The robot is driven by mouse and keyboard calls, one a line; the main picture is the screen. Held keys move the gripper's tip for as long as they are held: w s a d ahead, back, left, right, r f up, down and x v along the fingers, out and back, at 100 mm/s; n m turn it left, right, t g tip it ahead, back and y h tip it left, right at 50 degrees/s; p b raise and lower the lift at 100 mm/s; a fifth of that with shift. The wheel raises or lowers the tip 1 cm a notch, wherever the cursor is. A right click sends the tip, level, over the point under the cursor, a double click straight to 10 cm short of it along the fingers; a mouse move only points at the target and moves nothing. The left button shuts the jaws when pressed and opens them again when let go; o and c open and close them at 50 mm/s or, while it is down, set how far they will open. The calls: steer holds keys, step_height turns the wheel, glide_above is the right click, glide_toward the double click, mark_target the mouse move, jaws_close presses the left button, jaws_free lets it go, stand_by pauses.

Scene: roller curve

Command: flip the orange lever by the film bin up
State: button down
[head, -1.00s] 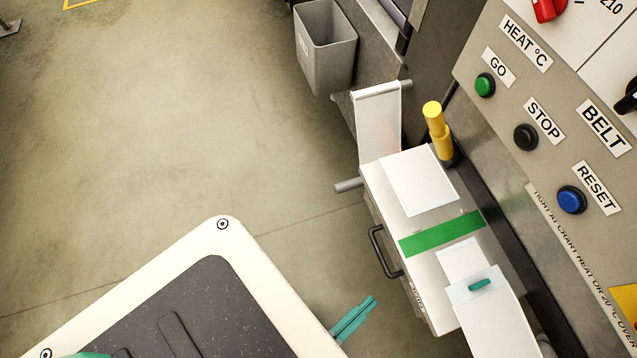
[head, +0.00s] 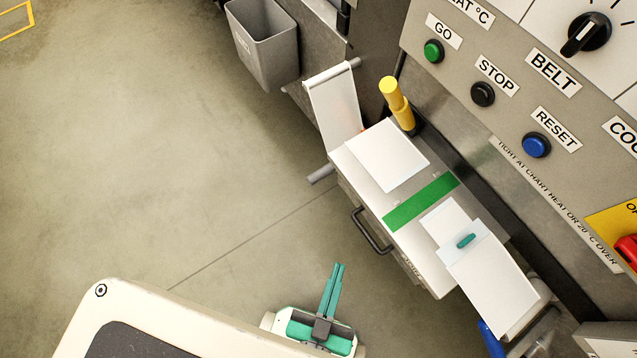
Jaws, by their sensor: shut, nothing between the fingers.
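A yellow-orange lever-like handle (head: 396,100) stands on a dark base behind the white-topped table, to the right of the grey bin. It leans slightly left in the picture. I cannot tell whether it is the orange lever; no other lever of a clearer orange shows near the bin. The open grey bin (head: 268,48) is at the upper left of the machine; its label is too small to read. My gripper (head: 336,272), with teal fingers, is shut and empty at bottom centre, over the floor. It is well apart from the handle and the bin.
The table (head: 362,188) has a black side handle (head: 370,232), a green strip (head: 421,203) and white sheets. A white web runs over a grey roller (head: 333,72). The control panel (head: 500,55) with buttons is on the right. The floor (head: 150,150) at left is clear.

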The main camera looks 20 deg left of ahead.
steer(key=w+a+f+m+g+y, duration=0.1)
steer(key=w+f+m+g, duration=0.3)
steer(key=f, duration=0.9)
steer(key=w+a+f+m+g+y, duration=0.1)
steer(key=f+m, duration=0.5)
steer(key=f, duration=0.7)
steer(key=w+a+f+m+g+y, duration=0.1)
steer(key=w+f+m+g, duration=0.3)
steer(key=f, duration=1)
steer(key=w+a+f+m+t+y, duration=0.2)
steer(key=w+a+m+y, duration=0.2)
steer(key=w+m+y, duration=0.4)
steer(key=w+r+m+t+y, duration=0.1)
steer(key=w+r+m+y, duration=0.1)
steer(key=w+r, duration=0.5)
steer(key=w+m, duration=0.1)
steer(key=w, duration=0.2)
steer(key=shift+w+d+r+m+t, duration=0.15)
steer(key=shift+w+r+m+t, duration=0.15)
steer(key=shift+w+r, duration=0.1)
steer(key=shift+f, duration=0.1)
steer(key=x, duration=1)
steer(key=shift+s+d+r, duration=0.1)
steer(key=shift+d+r, duration=0.05)
steer(key=shift+r, duration=0.85)
steer(key=shift+s+d+r, duration=0.1)
steer(key=shift+d+r, duration=0.05)
steer(key=shift+r, duration=0.85)
